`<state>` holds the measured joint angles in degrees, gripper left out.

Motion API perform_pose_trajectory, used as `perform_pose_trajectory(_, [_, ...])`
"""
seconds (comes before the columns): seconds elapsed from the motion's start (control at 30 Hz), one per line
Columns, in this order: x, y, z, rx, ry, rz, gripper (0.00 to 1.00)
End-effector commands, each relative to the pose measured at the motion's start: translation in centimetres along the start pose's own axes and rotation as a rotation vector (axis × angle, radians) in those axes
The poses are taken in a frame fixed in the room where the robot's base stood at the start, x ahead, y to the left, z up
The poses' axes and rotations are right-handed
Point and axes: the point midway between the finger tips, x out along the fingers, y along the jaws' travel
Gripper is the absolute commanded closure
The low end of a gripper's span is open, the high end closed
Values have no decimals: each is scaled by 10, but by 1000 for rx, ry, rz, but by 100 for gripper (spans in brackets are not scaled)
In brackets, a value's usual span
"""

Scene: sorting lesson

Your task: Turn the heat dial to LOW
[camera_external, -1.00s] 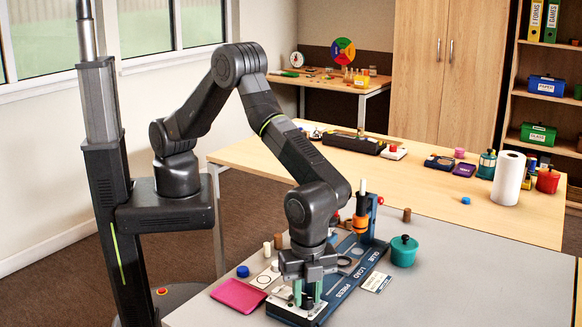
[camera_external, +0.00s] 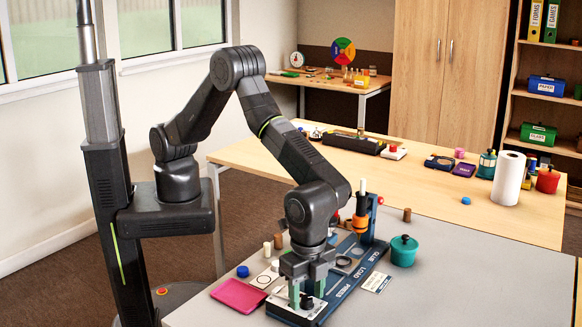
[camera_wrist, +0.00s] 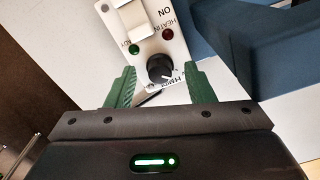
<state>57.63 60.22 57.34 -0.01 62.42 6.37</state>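The heat dial (camera_wrist: 160,68) is a round black knob with a white mark on a white control panel (camera_wrist: 158,22). It also shows as a small dark knob in the external view (camera_external: 306,302). My gripper (camera_wrist: 162,86) is open, with one green finger on each side of the dial and a gap to each. In the external view my gripper (camera_external: 307,296) points down over the near end of the blue press board (camera_external: 352,258). The lettering by the dial is partly hidden and too small to read surely.
The panel also bears a white switch, a green light (camera_wrist: 134,49) and a red light (camera_wrist: 168,34). A pink pad (camera_external: 238,295) and a blue cap (camera_external: 242,271) lie left of the board.

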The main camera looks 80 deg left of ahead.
Motion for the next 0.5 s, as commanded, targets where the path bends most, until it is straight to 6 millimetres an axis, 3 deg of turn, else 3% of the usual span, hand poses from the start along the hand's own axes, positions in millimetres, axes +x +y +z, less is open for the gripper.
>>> perform_pose_trajectory(0.33, [-4, 0, 0, 1, 1, 0, 52])
perform_pose_trajectory(0.5, [-29, 0, -1, 1, 4, 0, 52])
